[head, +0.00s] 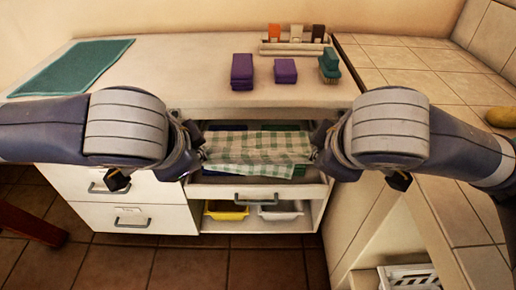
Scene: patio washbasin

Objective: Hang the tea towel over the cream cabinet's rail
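The green-and-white checked tea towel (258,148) is spread between my two grippers, in front of the cream cabinet (160,215) and over its open upper drawer. My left gripper (200,150) appears shut on the towel's left end. My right gripper (316,152) appears shut on its right end. My wrists partly hide the fingertips. A grey bar (256,201) runs across the drawer front below the towel; I cannot tell whether it is the rail. The towel's lower edge hangs above this bar, apart from it.
Dark blue folded items lie in the drawer behind the towel. Yellow (226,211) and white (280,211) bins sit below. The counter holds a teal mat (75,66), purple blocks (242,70), a green brush (329,66) and a rack (297,46). A tiled ledge (410,60) stands right.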

